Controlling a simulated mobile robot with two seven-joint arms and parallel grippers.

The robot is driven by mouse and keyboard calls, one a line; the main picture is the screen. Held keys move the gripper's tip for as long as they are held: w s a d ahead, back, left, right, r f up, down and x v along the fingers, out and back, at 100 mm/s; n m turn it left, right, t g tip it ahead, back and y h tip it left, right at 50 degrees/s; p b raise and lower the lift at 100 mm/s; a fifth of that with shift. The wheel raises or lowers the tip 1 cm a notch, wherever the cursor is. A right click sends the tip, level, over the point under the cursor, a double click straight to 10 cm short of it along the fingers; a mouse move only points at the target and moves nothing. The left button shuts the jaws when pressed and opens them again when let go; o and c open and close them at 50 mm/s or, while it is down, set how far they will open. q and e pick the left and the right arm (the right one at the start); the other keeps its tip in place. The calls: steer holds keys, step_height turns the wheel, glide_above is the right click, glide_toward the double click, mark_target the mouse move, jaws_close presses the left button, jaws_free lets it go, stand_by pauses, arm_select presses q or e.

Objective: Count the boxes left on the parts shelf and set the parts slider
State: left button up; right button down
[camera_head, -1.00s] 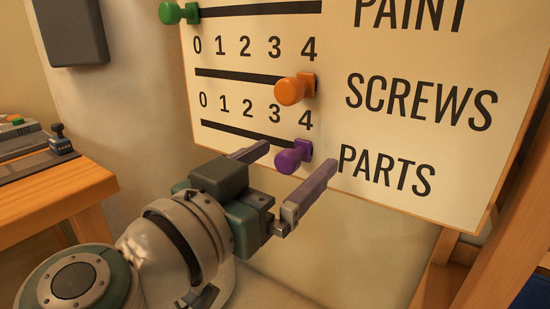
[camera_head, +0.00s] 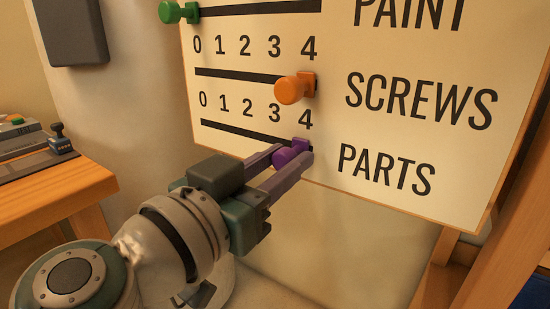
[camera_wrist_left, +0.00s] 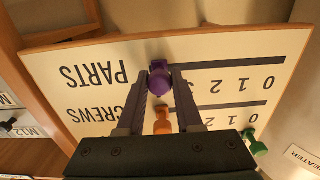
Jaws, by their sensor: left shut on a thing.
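The board (camera_head: 380,225) carries slider tracks with number scales and the words PAINT, SCREWS and PARTS. The purple parts slider knob (camera_head: 288,156) is at the right end of its track, by the 4. My left gripper (camera_head: 290,157) is shut on this knob, with one finger on each side. In the left wrist view the purple knob (camera_wrist_left: 159,82) sits between the fingertips. The orange screws knob (camera_head: 291,89) is at the 4 end of its track. The green paint knob (camera_head: 172,13) is at the 0 end. The parts shelf cannot be made out. My right gripper is not in view.
A wooden bench (camera_head: 60,200) with a small dark stamp-like item (camera_head: 60,140) stands at the left. A dark grey panel (camera_head: 72,30) hangs on the wall. Wooden uprights (camera_head: 500,220) stand right of the board. The wall below the board is clear.

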arm_select(q)
steer(key=shift+w+a+b, duration=0.4)
steer(key=shift+w+a, duration=0.2)
steer(key=shift+a, duration=0.2)
steer(key=shift+w+a+b, duration=0.35)
steer(key=shift+w+a, duration=0.2)
steer(key=shift+a, duration=0.25)
steer(key=shift+w+a+f+b, duration=0.1)
steer(key=shift+w+a+b, duration=0.5)
steer(key=shift+a, duration=0.2)
steer(key=shift+w+a+b, duration=0.55)
steer(key=shift+w+a, duration=0.05)
steer(key=shift+a, duration=0.2)
steer(key=o, duration=1.4)
steer(key=shift+s+a, duration=0.15)
steer(key=shift+s, duration=0.1)
glide_toward(251, 135)
steer(key=shift+b+v, duration=0.3)
steer(key=shift+v, duration=1.75)
